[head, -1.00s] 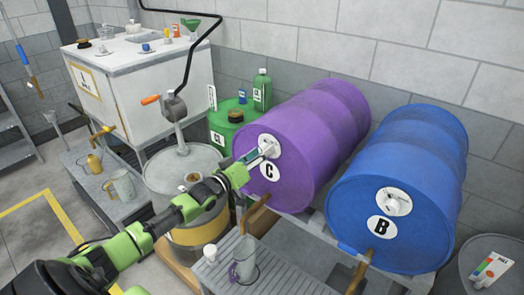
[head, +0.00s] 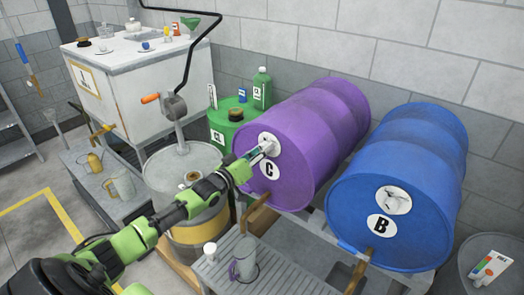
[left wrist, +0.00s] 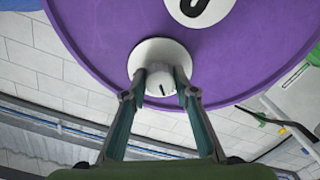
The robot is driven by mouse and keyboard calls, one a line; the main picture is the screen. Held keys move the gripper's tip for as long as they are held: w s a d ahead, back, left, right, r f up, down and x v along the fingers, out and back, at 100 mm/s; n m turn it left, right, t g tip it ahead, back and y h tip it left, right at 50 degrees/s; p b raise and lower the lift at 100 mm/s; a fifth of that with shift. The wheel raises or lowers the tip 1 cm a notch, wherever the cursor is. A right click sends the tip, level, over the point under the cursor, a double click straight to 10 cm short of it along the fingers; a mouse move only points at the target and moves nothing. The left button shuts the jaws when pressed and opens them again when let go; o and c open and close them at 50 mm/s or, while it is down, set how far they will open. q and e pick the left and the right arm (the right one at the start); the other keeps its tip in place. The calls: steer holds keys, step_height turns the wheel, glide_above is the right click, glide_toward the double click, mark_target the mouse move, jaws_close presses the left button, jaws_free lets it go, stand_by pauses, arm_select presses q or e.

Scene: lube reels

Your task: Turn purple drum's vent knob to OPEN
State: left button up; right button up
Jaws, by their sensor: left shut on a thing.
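The purple drum (head: 315,135) lies on its side on a rack, its end marked C facing me. Its vent knob (left wrist: 161,82) is a light grey knob with a dark mark, on a white round plate (left wrist: 148,52) on the drum's end. My left gripper (head: 268,148) reaches up to that plate. In the left wrist view its two fingers (left wrist: 162,92) are on either side of the knob, shut on it. In the head view the fingers hide most of the knob. I cannot read any plate lettering. My right gripper is not in view.
A blue drum (head: 400,180) marked B lies to the right, with its own pale knob (head: 395,201).

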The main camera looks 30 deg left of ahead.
arm_select(q)
steer(key=shift+m+b, duration=1.75)
steer(key=shift+m, duration=7.05)
steer(key=o, duration=1.1)
